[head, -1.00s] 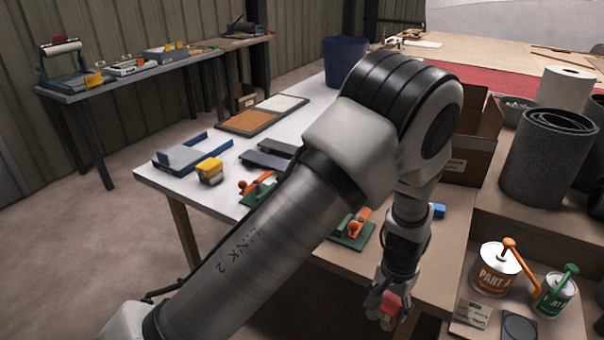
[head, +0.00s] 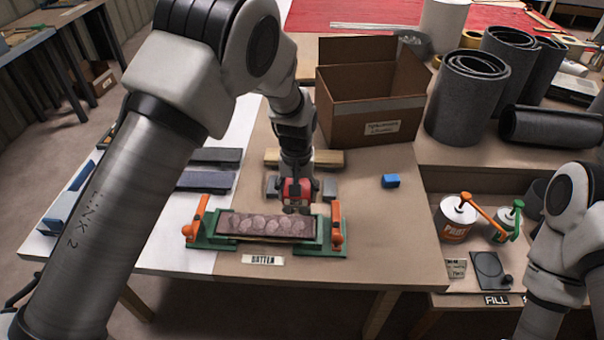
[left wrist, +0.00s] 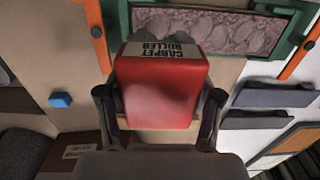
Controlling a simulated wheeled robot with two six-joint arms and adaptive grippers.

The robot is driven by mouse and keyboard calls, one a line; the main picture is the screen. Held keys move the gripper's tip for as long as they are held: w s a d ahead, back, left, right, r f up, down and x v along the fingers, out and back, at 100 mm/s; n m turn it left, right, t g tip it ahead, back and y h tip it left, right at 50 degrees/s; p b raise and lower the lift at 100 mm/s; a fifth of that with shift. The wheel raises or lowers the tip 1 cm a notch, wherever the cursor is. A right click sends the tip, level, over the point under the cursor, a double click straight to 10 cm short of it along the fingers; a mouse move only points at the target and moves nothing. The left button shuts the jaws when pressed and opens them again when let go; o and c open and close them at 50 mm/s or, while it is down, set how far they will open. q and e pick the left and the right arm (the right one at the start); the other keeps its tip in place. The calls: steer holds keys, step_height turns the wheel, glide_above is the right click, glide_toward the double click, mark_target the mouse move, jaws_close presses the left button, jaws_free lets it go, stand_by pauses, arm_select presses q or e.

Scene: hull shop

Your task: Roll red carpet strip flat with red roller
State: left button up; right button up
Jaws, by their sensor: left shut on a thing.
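My left gripper (head: 298,200) is shut on the red roller (head: 295,188). In the left wrist view the roller (left wrist: 160,95) sits between the fingers, with a pale label reading CARPET ROLLER. A dark reddish-brown strip (head: 262,226) with several pale, rounded patches lies in a green holder (head: 205,241) with an orange lever at each end. The strip also shows in the left wrist view (left wrist: 225,30), just past the roller. The roller is at the strip's far edge; I cannot tell whether it touches. My right arm shows at the right, its gripper out of frame.
A BATTEN label (head: 262,259) lies in front of the holder. A blue block (head: 390,181) and an open cardboard box (head: 365,115) stand to the right and behind. Dark grey plates (head: 210,179) lie left. Paint cans (head: 457,218) and grey carpet rolls (head: 466,98) are at right.

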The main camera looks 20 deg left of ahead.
arm_select(q)
steer(key=s+a+b, duration=0.4)
steer(key=a+b, duration=0.1)
steer(key=a, duration=1.1)
steer(key=shift+s+a, duration=0.2)
steer(key=shift+r, duration=0.1)
